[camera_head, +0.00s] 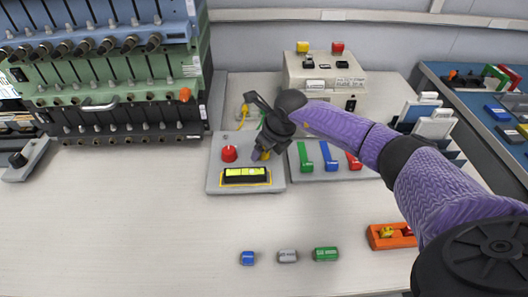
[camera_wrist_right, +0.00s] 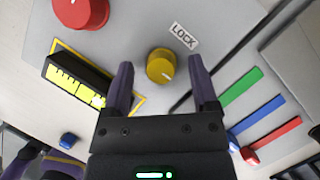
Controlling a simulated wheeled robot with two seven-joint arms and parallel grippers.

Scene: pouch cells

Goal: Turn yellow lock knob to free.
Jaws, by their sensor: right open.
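The yellow lock knob (camera_wrist_right: 161,66) is a round knob on a grey panel (camera_wrist_right: 125,30), with a white LOCK label (camera_wrist_right: 184,36) beside it. Which way the knob is turned is hard to tell. In the head view the knob (camera_head: 266,155) is mostly hidden by my right gripper (camera_head: 261,150), which reaches down over the panel. In the wrist view my right gripper (camera_wrist_right: 160,72) is open, one fingertip on each side of the knob, with a gap on both sides. It holds nothing.
The panel also carries a red knob (camera_head: 229,154) and a yellow-green level display (camera_head: 245,176). Green, blue and red strips (camera_head: 329,157) lie to its right. A beige box (camera_head: 322,73) stands behind. Small blue, grey and green blocks (camera_head: 288,256) lie in front on open table.

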